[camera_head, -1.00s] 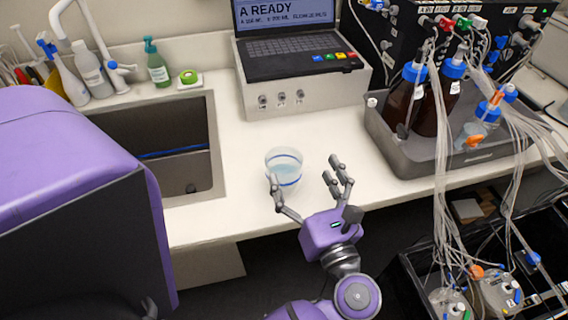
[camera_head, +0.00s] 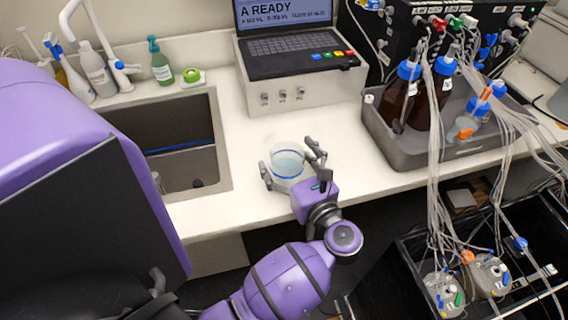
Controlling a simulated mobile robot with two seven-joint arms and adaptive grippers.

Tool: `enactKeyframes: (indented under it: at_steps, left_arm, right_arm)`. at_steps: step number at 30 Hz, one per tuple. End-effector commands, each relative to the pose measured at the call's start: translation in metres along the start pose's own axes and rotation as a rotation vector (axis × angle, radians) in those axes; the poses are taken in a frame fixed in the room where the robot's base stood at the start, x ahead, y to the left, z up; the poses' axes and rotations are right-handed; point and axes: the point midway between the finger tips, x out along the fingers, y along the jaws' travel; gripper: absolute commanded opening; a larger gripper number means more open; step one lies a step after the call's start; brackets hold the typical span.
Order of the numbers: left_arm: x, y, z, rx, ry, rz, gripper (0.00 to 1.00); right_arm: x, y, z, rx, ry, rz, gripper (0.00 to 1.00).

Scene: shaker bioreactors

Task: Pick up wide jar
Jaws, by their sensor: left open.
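The wide jar (camera_head: 287,163) is a clear, short, round vessel with a blue band and pale contents. It stands upright on the white counter, right of the sink. My left gripper (camera_head: 291,164) is purple with grey fingers. Its fingers are open around the jar, one at its left side and the others at its right side. I cannot tell whether any finger touches the jar. My right gripper does not show.
A sink (camera_head: 180,150) lies left of the jar. A laptop (camera_head: 295,40) stands on a white box (camera_head: 300,88) behind. A grey tray (camera_head: 400,154) with brown bottles is at the right. A black cart (camera_head: 415,275) with tubed vessels stands lower right. The counter between jar and tray is clear.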

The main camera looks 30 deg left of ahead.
Motion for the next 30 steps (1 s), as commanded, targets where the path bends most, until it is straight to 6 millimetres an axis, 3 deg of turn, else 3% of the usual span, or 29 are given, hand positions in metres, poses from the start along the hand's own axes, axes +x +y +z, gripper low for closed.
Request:
enactKeyframes:
  at_steps: [6, 19, 30]
  left_arm:
    - [0.000, 0.000, -0.002, 0.003, 0.002, 0.000, 0.85]
    - [0.000, 0.000, -0.002, 0.002, 0.001, 0.000, 0.29]
    - [-0.001, -0.003, 0.003, 0.000, 0.000, -0.001, 0.29]
  right_arm:
    - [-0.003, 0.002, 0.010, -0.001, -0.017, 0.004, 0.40]
    - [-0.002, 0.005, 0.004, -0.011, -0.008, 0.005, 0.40]
    - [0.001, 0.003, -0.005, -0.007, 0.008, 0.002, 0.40]
